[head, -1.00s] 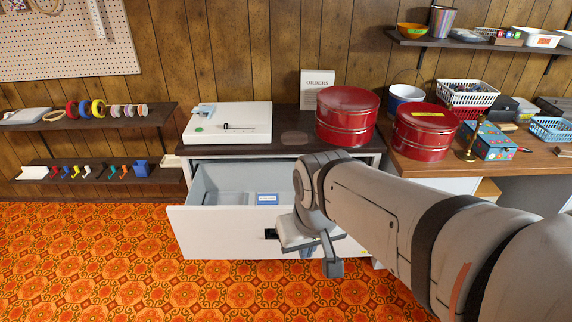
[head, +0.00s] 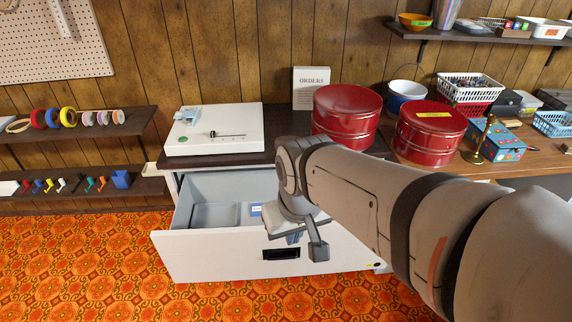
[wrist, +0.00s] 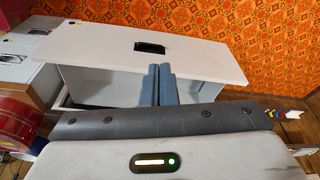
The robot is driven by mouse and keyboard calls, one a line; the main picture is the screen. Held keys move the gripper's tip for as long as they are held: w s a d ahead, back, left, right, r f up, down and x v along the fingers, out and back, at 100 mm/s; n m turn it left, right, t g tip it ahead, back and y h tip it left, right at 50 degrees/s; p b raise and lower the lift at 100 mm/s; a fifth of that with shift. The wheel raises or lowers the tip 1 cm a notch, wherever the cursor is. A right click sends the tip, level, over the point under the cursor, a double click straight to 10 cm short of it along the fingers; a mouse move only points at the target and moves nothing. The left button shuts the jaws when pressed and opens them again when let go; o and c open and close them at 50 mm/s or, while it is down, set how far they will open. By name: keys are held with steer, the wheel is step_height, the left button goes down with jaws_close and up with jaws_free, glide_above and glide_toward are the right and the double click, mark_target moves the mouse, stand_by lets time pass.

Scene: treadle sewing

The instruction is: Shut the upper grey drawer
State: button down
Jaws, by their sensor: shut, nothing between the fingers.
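The upper grey drawer (head: 205,257) is pulled well out of its cabinet, with a pale front and a black recessed handle (head: 281,254). Inside are grey compartments and a small blue-and-white item (head: 256,209). The drawer front also shows in the wrist view (wrist: 110,47), with its handle facing up in the picture. My gripper (head: 295,238) is shut and empty, its blue-grey fingers pressed together. In the wrist view the fingers (wrist: 158,70) overlap the drawer's opening near the front's edge. I cannot tell whether they touch it. My arm hides the drawer's right part.
The cabinet top (head: 285,122) carries a white box-like device (head: 215,128), an orders card (head: 311,88) and a red tin (head: 346,115). A second red tin (head: 428,135) stands on the desk at right. Patterned floor (head: 80,255) is free at front left.

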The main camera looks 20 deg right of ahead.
steer(key=shift+s+a, duration=0.15)
steer(key=w+d+f+n+t+h+b, duration=0.1)
steer(key=w+d+f+n, duration=0.2)
steer(key=d, duration=0.4)
steer(key=w+d+f+n+t+h, duration=0.1)
steer(key=w+d+f+h, duration=0.15)
steer(key=w+d, duration=0.35)
steer(key=w+d+f+n+t+h+b, duration=0.15)
steer(key=w+d+f, duration=0.25)
steer(key=d, duration=0.4)
steer(key=n+y+b, duration=0.5)
steer(key=n+y, duration=0.3)
glide_toward(324, 234)
step_height(324, 234, down, 4)
steer(key=s+a, duration=0.2)
steer(key=shift+t, duration=0.35)
steer(key=shift+w+d+p, duration=0.2)
steer(key=shift+w+p, duration=0.05)
steer(key=shift+w, duration=0.8)
steer(key=shift+w+d+p, duration=0.15)
steer(key=shift+w+p, duration=0.05)
steer(key=shift+w, duration=0.8)
